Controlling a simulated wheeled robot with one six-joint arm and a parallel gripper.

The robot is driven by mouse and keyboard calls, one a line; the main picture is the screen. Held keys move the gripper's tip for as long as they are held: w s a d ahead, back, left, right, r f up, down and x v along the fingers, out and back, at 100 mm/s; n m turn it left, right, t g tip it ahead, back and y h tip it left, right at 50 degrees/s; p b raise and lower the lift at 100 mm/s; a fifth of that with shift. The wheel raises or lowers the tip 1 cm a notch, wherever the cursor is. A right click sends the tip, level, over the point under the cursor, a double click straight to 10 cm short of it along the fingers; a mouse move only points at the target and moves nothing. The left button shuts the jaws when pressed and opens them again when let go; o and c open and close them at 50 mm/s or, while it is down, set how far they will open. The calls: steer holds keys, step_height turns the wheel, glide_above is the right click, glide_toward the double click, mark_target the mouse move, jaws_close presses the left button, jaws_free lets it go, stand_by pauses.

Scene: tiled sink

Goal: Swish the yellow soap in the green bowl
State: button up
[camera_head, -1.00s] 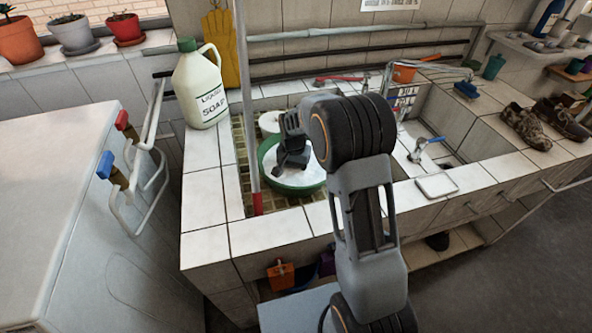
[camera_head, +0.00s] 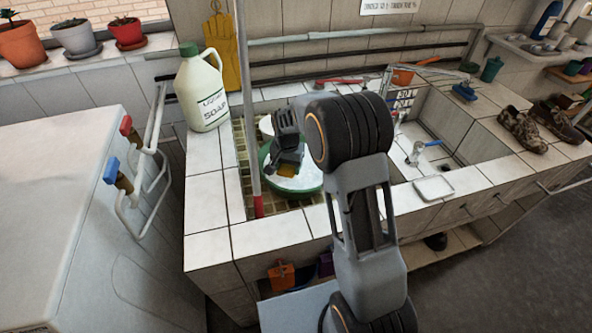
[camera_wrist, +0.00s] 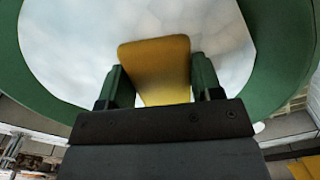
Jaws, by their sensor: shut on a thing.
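The green bowl (camera_head: 316,184) sits in the left tiled basin and holds white, foamy-looking contents. My gripper (camera_head: 287,170) is over the bowl, pointing down. It is shut on the yellow soap (camera_head: 286,171), which shows small below the fingers in the head view. In the wrist view, the yellow soap (camera_wrist: 158,66) stands between the two green-edged fingers, with the white contents behind it and the green bowl's rim (camera_wrist: 275,50) around it. I cannot tell whether the soap's lower end touches the white contents. My arm hides part of the bowl's right side.
A liquid soap jug (camera_head: 203,88) stands on the tiles at the back left. An upright pole (camera_head: 247,110) with a red end stands left of the bowl. A tap (camera_head: 420,150) and a white dish (camera_head: 434,188) are to the right. Shoes (camera_head: 522,130) lie on the far right counter.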

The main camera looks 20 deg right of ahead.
mark_target(288, 166)
step_height(288, 166, up, 10)
steer(key=p, duration=0.7)
steer(key=shift+r, duration=0.1)
stand_by(1.2)
